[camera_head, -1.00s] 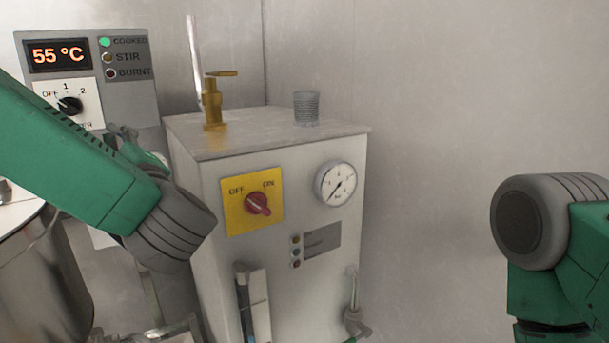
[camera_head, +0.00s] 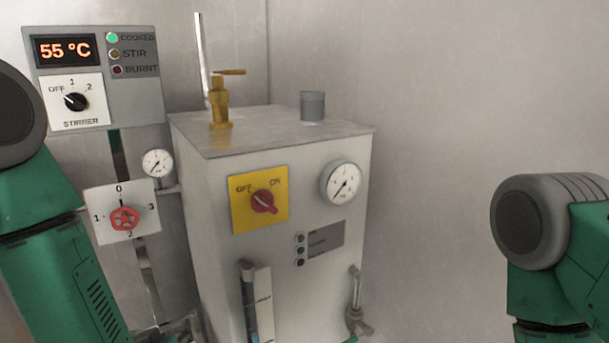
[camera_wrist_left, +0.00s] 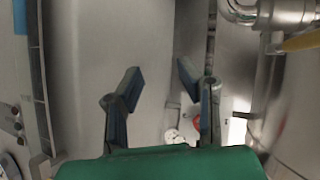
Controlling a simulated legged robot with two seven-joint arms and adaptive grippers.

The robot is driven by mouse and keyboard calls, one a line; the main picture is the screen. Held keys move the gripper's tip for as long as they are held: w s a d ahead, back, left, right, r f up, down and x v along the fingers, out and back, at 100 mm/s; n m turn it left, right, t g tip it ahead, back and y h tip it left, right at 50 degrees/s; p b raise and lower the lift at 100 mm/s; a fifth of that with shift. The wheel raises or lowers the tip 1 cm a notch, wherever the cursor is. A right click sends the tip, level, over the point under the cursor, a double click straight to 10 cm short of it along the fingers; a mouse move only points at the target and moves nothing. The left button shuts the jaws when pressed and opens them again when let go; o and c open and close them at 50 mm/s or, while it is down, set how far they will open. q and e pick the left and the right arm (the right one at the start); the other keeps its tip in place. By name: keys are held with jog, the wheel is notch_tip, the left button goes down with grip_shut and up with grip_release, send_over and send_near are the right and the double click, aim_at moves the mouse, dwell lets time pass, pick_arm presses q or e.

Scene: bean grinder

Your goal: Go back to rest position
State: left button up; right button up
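My left arm (camera_head: 55,250) stands at the left edge of the head view, bent upward, with its gripper out of that picture. In the left wrist view the left gripper (camera_wrist_left: 158,66) has its two fingers spread apart, with nothing between them. My right arm (camera_head: 545,240) is at the right edge of the head view. Its gripper is not in view.
A grey boiler box (camera_head: 285,200) with a yellow switch plate (camera_head: 240,215) and gauge (camera_head: 341,184) stands in the middle. The control panel (camera_head: 140,90) reads 55 °C with its COOKED light green. A red valve wheel (camera_head: 124,218) is below. Bare wall lies right of the box.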

pick_arm(q)
jog(key=s+a+f+m+g, duration=0.1)
jog(key=s+f+m+g, duration=0.1)
jog(key=s+f, duration=0.4)
jog(key=s+a+f+m+g+h, duration=0.1)
jog(key=s+f+g, duration=0.4)
jog(key=s, duration=0.8)
jog(key=s+a+f+m+g+h, duration=0.1)
jog(key=s+f+m+g, duration=0.1)
jog(key=s+f+g, duration=0.2)
jog(key=s+f, duration=0.3)
jog(key=s, duration=0.2)
jog(key=shift+s+a+m, duration=0.3)
jog(key=shift+a, duration=0.1)
